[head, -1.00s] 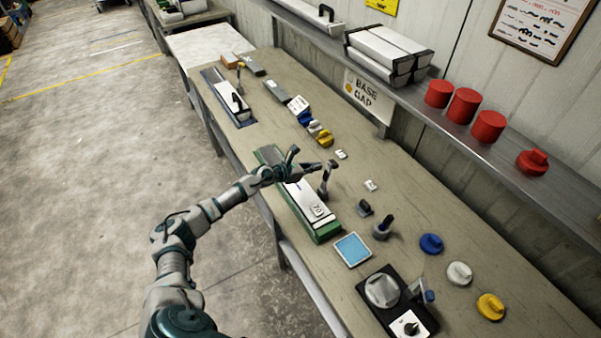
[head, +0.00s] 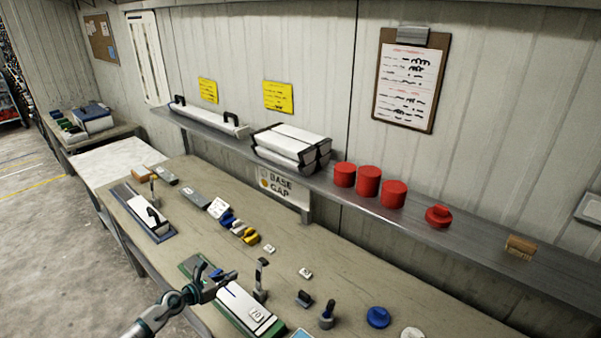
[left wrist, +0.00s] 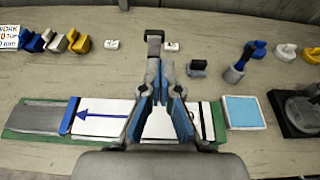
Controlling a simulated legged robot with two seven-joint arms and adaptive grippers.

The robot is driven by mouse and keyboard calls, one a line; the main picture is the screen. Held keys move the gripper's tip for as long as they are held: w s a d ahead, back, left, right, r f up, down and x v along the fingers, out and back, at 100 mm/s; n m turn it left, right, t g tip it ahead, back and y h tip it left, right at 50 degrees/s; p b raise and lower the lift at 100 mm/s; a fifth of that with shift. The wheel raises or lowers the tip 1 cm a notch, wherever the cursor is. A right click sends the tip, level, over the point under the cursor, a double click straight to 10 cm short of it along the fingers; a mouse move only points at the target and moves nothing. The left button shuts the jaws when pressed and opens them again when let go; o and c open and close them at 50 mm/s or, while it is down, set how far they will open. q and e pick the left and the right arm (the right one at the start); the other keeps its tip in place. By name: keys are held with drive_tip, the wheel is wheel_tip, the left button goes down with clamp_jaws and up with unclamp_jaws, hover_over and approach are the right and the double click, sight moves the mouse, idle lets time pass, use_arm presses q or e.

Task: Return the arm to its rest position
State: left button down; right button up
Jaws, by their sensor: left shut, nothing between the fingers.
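My left gripper (head: 222,285) is shut and empty in the head view, over the green tray (head: 262,332) at the bench's front edge. The tray holds a white core liner (head: 245,305) with a "70" tag (head: 257,314). My right gripper is not in view.
A second tray with a white liner (head: 147,213) lies at the bench's far left. A shelf (head: 430,232) along the wall bears red caps (head: 368,181) and stacked liners (head: 290,147). Floor at left is clear.

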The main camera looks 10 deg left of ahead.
use_arm(q)
drive_tip(key=s+d+f+n+t, duration=0.1)
drive_tip(key=s+d+n+t, duration=0.25)
drive_tip(key=d+n, duration=0.65)
drive_tip(key=s+d+f+n+g+y, duration=0.15)
drive_tip(key=s+f+n+g, duration=0.35)
drive_tip(key=s+n, duration=0.6)
drive_tip(key=s+d+f+n+g+y, duration=0.1)
drive_tip(key=s+f+n+g+y, duration=0.2)
drive_tip(key=s+f+n, duration=0.75)
drive_tip(key=s+d+f+n+g+y, duration=0.1)
drive_tip(key=s+f+n+g+y, duration=0.3)
drive_tip(key=s+n, duration=0.8)
drive_tip(key=s+f+m+g+h+b, duration=0.1)
drive_tip(key=s+f+m+b, duration=0.15)
drive_tip(key=f, duration=1.15)
drive_tip(key=s+f+m+g+h+b, duration=0.1)
drive_tip(key=s+f, duration=0.2)
drive_tip(key=f, duration=1.1)
drive_tip(key=s+a+f+g+b, duration=0.1)
drive_tip(key=s+a+f+b, duration=0.1)
drive_tip(key=s+f, duration=1.4)
drive_tip(key=shift+s+a+f+y+b, duration=0.35)
drive_tip(key=shift+s+a+f, duration=0.1)
drive_tip(key=shift+f, duration=0.35)
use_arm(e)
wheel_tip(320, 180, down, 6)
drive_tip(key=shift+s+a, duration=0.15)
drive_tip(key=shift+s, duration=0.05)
